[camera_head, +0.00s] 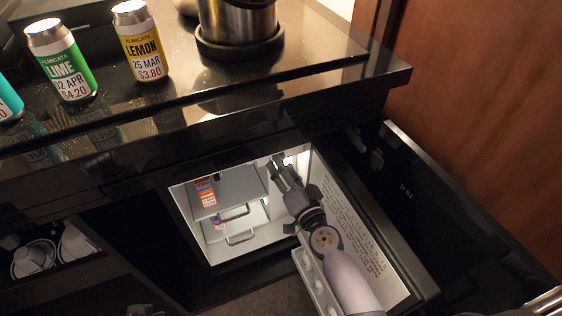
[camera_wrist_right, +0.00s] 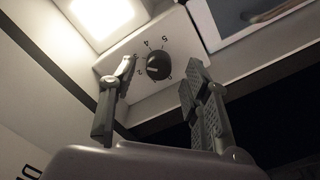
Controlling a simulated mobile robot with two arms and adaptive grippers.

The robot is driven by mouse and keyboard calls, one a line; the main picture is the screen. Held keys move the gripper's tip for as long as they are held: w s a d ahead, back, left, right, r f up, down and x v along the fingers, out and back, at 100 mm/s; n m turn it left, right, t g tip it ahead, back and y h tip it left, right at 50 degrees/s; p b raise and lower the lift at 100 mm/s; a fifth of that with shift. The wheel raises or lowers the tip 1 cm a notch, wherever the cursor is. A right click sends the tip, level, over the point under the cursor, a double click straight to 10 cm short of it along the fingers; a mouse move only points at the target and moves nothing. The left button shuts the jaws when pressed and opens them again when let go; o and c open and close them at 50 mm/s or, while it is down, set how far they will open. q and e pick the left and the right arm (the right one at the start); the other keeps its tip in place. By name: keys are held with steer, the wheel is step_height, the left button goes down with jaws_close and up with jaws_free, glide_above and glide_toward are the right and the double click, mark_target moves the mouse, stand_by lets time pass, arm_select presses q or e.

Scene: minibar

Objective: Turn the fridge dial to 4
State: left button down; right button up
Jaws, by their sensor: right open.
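The fridge dial (camera_wrist_right: 158,66) is a round dark knob on a pale panel, with numbers printed around it. The 5 and 4 show above it and the 2 to its left; I cannot tell where its pointer stands. My right gripper (camera_wrist_right: 159,78) is open, with one finger to each side of the dial in the wrist view, and nothing is between the fingers. I cannot tell whether a finger touches the knob. In the head view the right gripper (camera_head: 280,166) reaches into the top of the open fridge (camera_head: 187,222), and the dial is hidden.
A lit lamp (camera_wrist_right: 103,14) sits beside the dial. The open door (camera_head: 345,222) is right of my arm. Cans (camera_head: 140,42) and a metal pot (camera_head: 238,20) stand on the counter above.

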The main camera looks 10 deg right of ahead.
steer(key=shift+w+a, duration=0.25)
steer(key=shift+w, duration=0.95)
steer(key=shift+c, duration=0.4)
jaws_close()
